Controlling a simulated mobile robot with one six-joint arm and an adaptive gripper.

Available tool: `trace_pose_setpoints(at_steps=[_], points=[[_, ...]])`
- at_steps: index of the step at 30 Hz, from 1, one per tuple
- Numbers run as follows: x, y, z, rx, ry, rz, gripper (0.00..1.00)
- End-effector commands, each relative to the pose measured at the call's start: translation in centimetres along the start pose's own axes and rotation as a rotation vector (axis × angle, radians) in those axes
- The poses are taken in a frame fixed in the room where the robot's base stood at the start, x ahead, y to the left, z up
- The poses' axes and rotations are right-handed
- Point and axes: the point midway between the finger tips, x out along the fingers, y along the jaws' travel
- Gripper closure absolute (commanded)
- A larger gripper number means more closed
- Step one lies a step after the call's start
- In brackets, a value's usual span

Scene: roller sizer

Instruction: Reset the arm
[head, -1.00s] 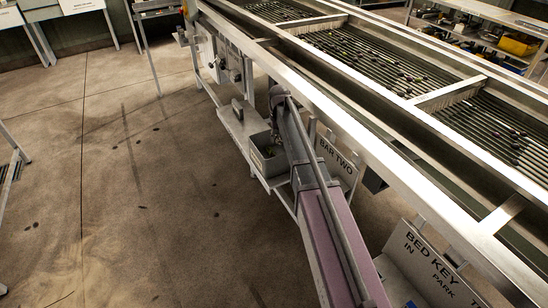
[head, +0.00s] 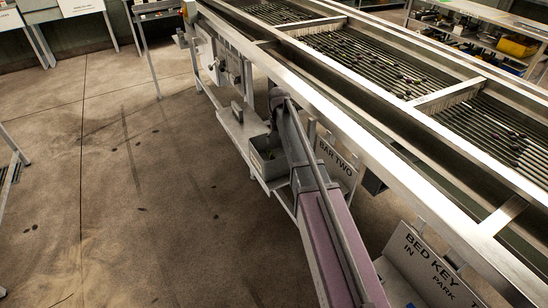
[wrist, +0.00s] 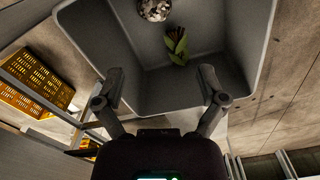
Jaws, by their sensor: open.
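My gripper (wrist: 160,76) is open and empty in the wrist view, with its two fingers spread apart over the near part of a grey bin. In the head view the grey bin (head: 262,168) stands on a low shelf beside the machine. My arm reaches toward it and hides part of it, and the fingers cannot be made out there.
The roller sizer (head: 345,125) runs along the right, with dark small pieces on its rollers. Yellow crates (wrist: 32,78) show left in the wrist view. Floor at left is open.

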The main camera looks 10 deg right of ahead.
Motion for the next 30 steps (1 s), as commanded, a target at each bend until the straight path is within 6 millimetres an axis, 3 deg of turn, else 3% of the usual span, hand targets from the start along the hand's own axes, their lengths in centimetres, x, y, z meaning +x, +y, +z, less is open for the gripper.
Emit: trace_pose_setpoints(at_steps=[5,11,17,30], points=[[-0.1,0.0,0.1,0.0,0.0,0.0,0.09],[-0.7,-0.1,2.1,0.001,0.0,0.0,0.09],[-2.1,-0.2,6.6,0.003,0.0,0.0,0.09],[-5.6,-0.5,18.9,0.01,0.0,0.0,0.09]])
